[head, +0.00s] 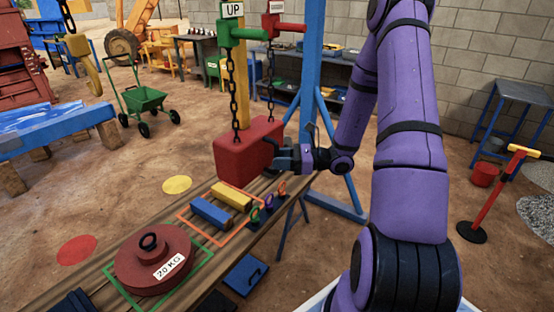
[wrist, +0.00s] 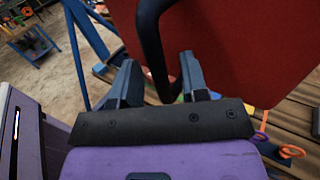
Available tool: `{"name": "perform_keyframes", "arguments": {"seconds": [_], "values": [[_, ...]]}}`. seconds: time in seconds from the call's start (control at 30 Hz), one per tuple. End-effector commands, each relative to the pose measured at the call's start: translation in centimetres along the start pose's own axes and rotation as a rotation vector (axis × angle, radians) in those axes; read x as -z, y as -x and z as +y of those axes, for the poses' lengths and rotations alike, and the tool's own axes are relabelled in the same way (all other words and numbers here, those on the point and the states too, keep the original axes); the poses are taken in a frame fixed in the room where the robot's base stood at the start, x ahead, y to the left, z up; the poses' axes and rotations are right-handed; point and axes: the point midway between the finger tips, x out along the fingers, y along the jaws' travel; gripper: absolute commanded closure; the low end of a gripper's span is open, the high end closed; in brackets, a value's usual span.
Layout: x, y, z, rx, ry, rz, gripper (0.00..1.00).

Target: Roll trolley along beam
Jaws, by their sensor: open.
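A red block (head: 238,158) hangs at the centre, just above the wooden bench, below two dark chains. Its red face also fills the upper right of the wrist view (wrist: 235,45). My gripper (head: 285,158) is at the block's right side. In the wrist view my gripper (wrist: 160,78) has its two fingers apart, with a black bar handle (wrist: 152,45) running down between them. I cannot tell whether the fingers touch the bar. The overhead beam is not in view, and I cannot make out which part is the trolley.
A green UP handle (head: 245,33) and a red handle (head: 285,29) are above the block. A blue post (head: 311,70) stands behind. The bench (head: 60,288) holds a 20 KG weight (head: 152,262) and blue (head: 211,213) and yellow (head: 231,195) bars. A yellow hook (head: 85,65) hangs left.

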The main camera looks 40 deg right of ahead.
Motion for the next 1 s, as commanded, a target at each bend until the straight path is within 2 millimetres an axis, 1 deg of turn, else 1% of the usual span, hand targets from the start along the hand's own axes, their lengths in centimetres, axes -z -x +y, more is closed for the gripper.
{"name": "perform_keyframes", "arguments": {"seconds": [0.3,0.4,0.5,0.6,0.7,1.0], "values": [[0.0,5.9,0.0,0.004,0.0,0.001,0.59],[0.0,7.5,0.0,0.004,0.0,0.001,0.59],[0.0,8.7,0.0,0.002,0.001,0.001,0.59],[0.0,9.4,0.0,0.001,0.0,0.001,0.59],[0.0,9.8,0.0,0.0,0.0,0.0,0.59],[0.0,9.8,0.1,0.0,-0.001,0.0,0.59]]}}
